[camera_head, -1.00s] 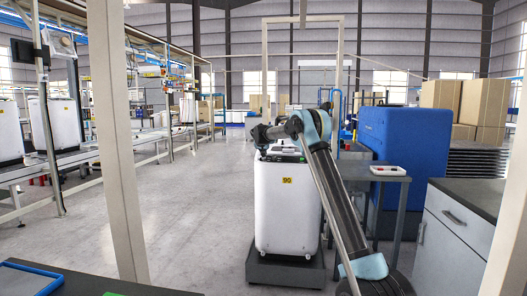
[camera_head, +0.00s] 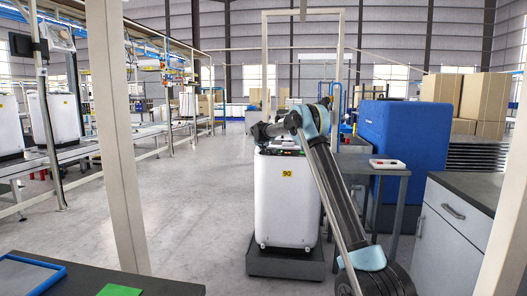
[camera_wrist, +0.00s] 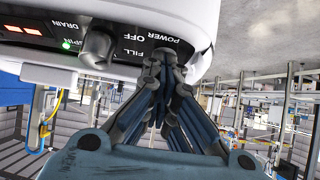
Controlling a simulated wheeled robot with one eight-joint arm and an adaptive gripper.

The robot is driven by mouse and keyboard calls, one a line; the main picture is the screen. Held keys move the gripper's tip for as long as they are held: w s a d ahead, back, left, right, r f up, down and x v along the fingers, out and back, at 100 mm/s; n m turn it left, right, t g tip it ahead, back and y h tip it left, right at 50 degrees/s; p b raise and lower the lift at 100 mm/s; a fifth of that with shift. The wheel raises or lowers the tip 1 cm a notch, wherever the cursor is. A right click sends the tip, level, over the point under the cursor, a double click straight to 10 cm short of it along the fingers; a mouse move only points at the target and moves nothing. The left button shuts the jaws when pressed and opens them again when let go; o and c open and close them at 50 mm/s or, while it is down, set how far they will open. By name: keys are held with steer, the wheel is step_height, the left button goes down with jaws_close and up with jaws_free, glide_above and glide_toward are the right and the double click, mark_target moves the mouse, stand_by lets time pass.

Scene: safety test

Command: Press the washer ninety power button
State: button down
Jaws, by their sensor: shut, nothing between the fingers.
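The white washer (camera_head: 285,205) with a yellow "90" label (camera_head: 287,173) stands upright on a dark base (camera_head: 286,262). My arm reaches over its top; my gripper cannot be made out in the head view. The fingertips hide the power button, and contact cannot be told. A grey knob (camera_wrist: 98,47) sits beside them.
A grey drawer unit (camera_head: 450,235) is at the right. Pale floor (camera_head: 190,205) lies open to the left.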

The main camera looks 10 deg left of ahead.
steer(key=shift+d+r, duration=0.15)
steer(key=shift+r, duration=0.3)
steer(key=r, duration=0.3)
steer(key=shift+s, duration=0.3)
steer(key=v, duration=1)
steer(key=s+d+f+g+h, duration=0.1)
steer(key=s+d+g, duration=0.1)
steer(key=s+d, duration=1.4)
steer(key=s+d+f+g, duration=0.1)
steer(key=s+d+g, duration=0.2)
steer(key=s+d, duration=1.3)
steer(key=s+d+f+g, duration=0.1)
steer(key=s+f, duration=0.7)
steer(key=s, duration=0.6)
steer(key=s+d+f+g, duration=0.1)
steer(key=s+f, duration=0.7)
steer(key=s, duration=0.6)
steer(key=s+d+f+g+y, duration=0.1)
steer(key=s+f, duration=0.7)
steer(key=s, duration=0.6)
steer(key=shift+s+d+f+n+g, duration=0.3)
steer(key=shift+f+n+g, duration=0.1)
